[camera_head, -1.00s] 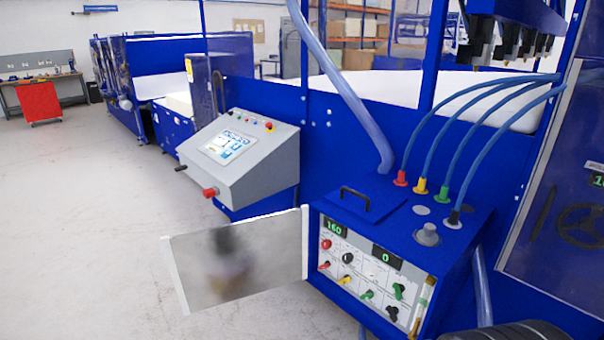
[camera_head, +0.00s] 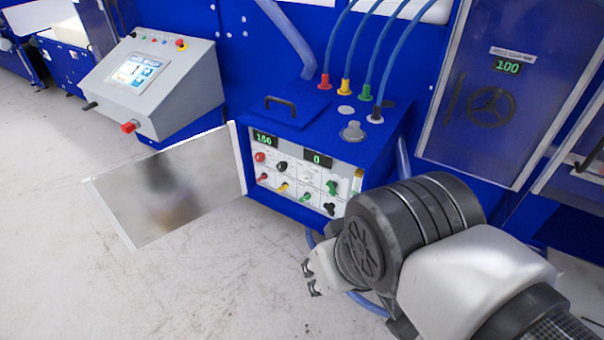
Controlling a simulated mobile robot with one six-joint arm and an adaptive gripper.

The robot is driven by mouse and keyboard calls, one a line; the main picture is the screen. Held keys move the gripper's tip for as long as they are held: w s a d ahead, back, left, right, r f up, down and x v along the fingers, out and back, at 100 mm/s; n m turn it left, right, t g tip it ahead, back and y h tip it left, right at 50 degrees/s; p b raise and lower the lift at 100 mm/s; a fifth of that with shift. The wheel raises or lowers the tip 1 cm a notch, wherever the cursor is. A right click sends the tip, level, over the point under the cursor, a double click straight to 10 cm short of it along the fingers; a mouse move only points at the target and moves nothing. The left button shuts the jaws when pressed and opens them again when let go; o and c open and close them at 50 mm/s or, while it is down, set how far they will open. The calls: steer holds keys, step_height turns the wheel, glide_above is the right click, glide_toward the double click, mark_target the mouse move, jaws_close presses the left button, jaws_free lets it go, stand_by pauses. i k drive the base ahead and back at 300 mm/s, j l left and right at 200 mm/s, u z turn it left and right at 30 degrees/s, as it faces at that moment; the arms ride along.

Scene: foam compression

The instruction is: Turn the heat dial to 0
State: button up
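The blue control box (camera_head: 290,210) stands at the centre, its panel facing me. My own arm covers the area right of the gripper.
A clear hinged cover (camera_head: 165,190) stands open left of the panel. A grey console (camera_head: 150,85) with a screen and red button is at upper left. Blue hoses (camera_head: 378,50) rise from the box top. A door with a 100 display (camera_head: 507,67) is at right. Floor at lower left is free.

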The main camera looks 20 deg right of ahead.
mark_target(259, 157)
steer(key=i+l, duration=0.15)
steer(key=i, duration=1)
steer(key=j+u, duration=0.05)
steer(key=j, duration=0.05)
